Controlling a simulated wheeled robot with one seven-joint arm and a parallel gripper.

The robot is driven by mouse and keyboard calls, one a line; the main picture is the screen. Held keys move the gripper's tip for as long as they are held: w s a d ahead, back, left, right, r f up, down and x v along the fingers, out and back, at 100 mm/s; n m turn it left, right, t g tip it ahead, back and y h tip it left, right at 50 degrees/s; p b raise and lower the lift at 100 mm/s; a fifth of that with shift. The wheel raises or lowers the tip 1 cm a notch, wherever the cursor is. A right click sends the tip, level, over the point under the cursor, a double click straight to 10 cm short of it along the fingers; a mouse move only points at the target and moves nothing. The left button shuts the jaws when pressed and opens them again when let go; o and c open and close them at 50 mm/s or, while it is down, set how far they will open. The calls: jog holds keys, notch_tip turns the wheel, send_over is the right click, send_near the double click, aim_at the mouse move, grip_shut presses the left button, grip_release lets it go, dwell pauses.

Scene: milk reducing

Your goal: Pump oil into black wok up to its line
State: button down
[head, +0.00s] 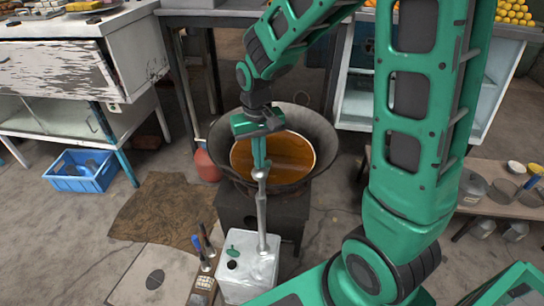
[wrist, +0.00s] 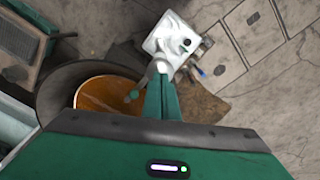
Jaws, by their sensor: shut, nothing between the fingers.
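The black wok (head: 325,142) sits on a dark stove, holding a wide pool of orange-brown oil (head: 289,155). A pale ring edges the oil; I cannot tell whether it is the fill line. A white oil tin (head: 246,281) stands in front, with a tall grey pump (head: 262,218) rising from it. In the wrist view, the tin (wrist: 165,38) is above the wok (wrist: 60,88), and the pump reaches toward the oil (wrist: 105,93). My gripper (head: 260,167) is shut and empty, pointing down at the pump's top. I cannot tell whether it touches.
Several tools with blue and dark handles (head: 203,248) stand left of the tin. A red container (head: 206,165) is beside the wok. A blue crate (head: 82,171) and brown mat (head: 160,212) lie left.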

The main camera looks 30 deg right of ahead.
jog(key=shift+r, duration=2.5)
jog(key=s+d+r+m, duration=0.1)
jog(key=s+d+r, duration=0.1)
jog(key=s+d, duration=0.4)
jog(key=s+d+r+m, duration=0.2)
jog(key=s+d+r, duration=0.1)
jog(key=s+d, duration=0.3)
jog(key=s+d+m, duration=0.2)
jog(key=s+d, duration=0.3)
jog(key=s, duration=0.6)
jog(key=shift+s+d, duration=0.15)
jog(key=shift+s, duration=0.1)
